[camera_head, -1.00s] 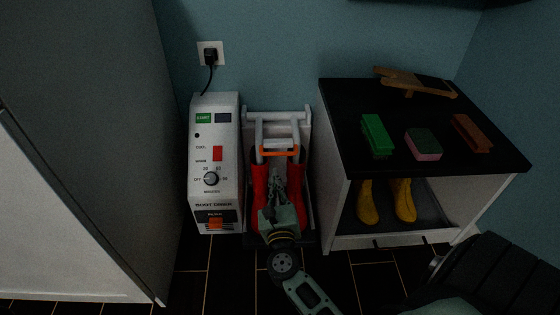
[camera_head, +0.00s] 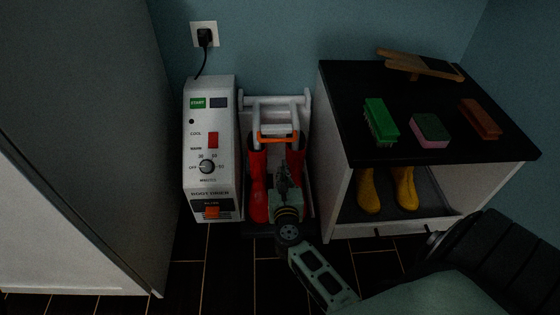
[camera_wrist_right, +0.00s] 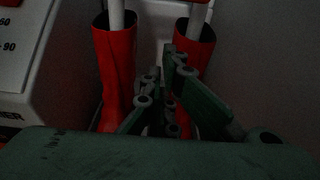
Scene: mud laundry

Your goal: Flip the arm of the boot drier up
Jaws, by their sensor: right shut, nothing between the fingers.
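The boot drier (camera_head: 212,120) is a white box with a dial and switches, beside a rack against the wall. Its arm is a pale tube frame (camera_head: 262,114) with an orange handle bar (camera_head: 278,137). Two red boots stand under the frame, the left boot (camera_head: 257,180) clear and the right boot (camera_head: 297,160) partly hidden by my gripper. My right gripper (camera_head: 284,168) is shut and empty, below the orange handle and in front of the boots. In the right wrist view its fingers (camera_wrist_right: 165,85) point between the boots, overlapping the right one. My left gripper is out of view.
A black-topped shelf (camera_head: 345,90) stands to the right, with a green brush (camera_head: 380,120), a pink-and-green sponge (camera_head: 430,130) and a brown brush (camera_head: 480,118). Yellow boots (camera_head: 368,190) stand inside. A grey cabinet (camera_head: 80,100) borders the left.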

